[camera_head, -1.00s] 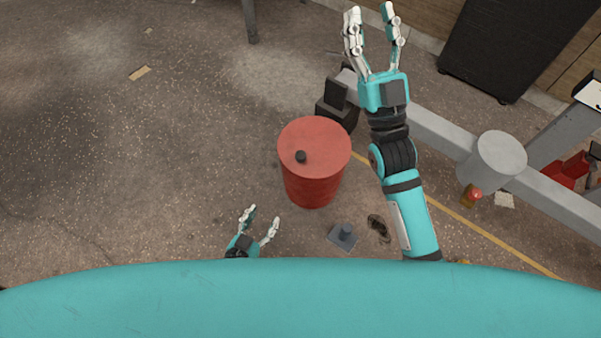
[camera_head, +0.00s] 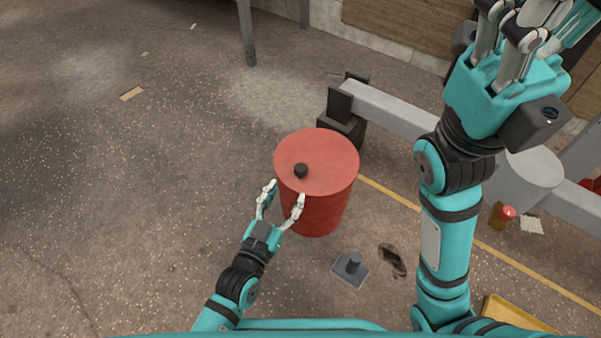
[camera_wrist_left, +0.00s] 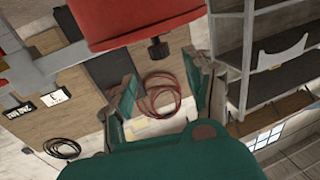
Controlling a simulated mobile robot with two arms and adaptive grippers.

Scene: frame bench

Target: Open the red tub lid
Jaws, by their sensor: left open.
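The red tub (camera_head: 318,210) stands upright on the floor in the middle of the head view. Its round red lid (camera_head: 325,155) is on top, with a small black knob (camera_head: 301,171) near the front left edge. My left gripper (camera_head: 284,196) is open at the tub's front left side, fingers pointing at it just below the knob; contact cannot be told. In the left wrist view the tub (camera_wrist_left: 120,22) and knob (camera_wrist_left: 158,50) show at the top, beyond the open fingers (camera_wrist_left: 163,85). My right gripper (camera_head: 507,45) is raised at the upper right, open and empty, partly cut off.
A grey beam (camera_head: 395,110) runs behind the tub, with a black block (camera_head: 342,125) close to it.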

